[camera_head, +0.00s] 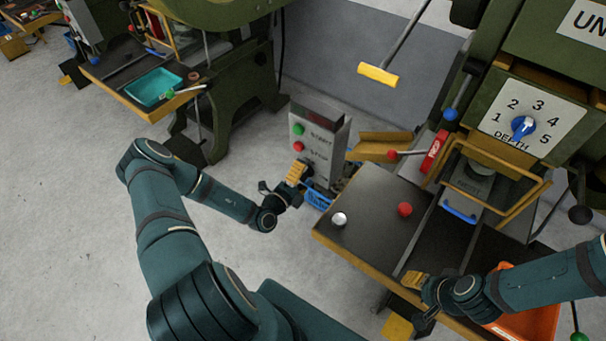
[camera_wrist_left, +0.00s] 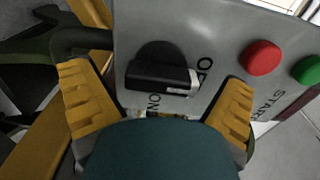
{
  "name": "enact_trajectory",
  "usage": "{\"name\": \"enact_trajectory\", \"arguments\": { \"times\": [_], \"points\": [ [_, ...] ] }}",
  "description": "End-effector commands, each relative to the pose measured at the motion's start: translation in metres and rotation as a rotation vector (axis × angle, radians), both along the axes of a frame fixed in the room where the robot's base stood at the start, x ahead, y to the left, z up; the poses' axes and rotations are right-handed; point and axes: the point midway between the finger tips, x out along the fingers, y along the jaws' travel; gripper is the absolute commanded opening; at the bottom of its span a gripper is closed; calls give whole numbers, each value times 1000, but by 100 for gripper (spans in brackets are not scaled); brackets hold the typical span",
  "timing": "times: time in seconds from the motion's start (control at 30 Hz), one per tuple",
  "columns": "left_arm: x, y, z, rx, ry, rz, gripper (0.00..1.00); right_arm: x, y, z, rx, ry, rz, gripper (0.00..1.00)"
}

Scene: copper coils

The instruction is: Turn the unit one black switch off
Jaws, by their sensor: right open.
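The unit's control panel (camera_head: 322,130) is a grey box with a green START button (camera_head: 298,129), a red STOP button (camera_head: 299,147) and a black switch. In the left wrist view the black rotary switch (camera_wrist_left: 160,76) has a bar handle with a white mark at its right end. ON is printed below it and letters starting with O to its right, partly hidden. My left gripper (camera_head: 296,173) is at the panel's lower part; in the wrist view its yellow fingers (camera_wrist_left: 158,95) stand apart on either side of the switch. My right gripper (camera_head: 415,284) is open at the table's front edge.
A dark table (camera_head: 370,212) with a red button (camera_head: 404,209) and a white button (camera_head: 339,219) stands right of the panel. A green press with a blue depth dial (camera_head: 522,127) stands behind it. An orange bin (camera_head: 540,325) is at lower right. The left floor is clear.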

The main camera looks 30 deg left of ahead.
Motion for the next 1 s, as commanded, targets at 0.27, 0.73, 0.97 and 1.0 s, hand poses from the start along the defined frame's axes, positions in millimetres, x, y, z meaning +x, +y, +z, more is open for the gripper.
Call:
{"name": "enact_trajectory", "arguments": {
  "times": [0.27, 0.73, 0.97, 1.0],
  "points": [
    [-5, 1, 1, 2, -2, 1, 100, 0, 0, 0, 0, 0, 0, 47],
    [-91, 8, 1, 1, 1, 2, 100, 0, 0, 0, 0, 0, 0, 47],
    [-116, 9, 1, 1, -1, 1, 100, 0, 0, 0, 0, 0, 0, 47],
    [-118, 10, 1, 0, -1, 1, 100, 0, 0, 0, 0, 0, 0, 47]
  ]
}}
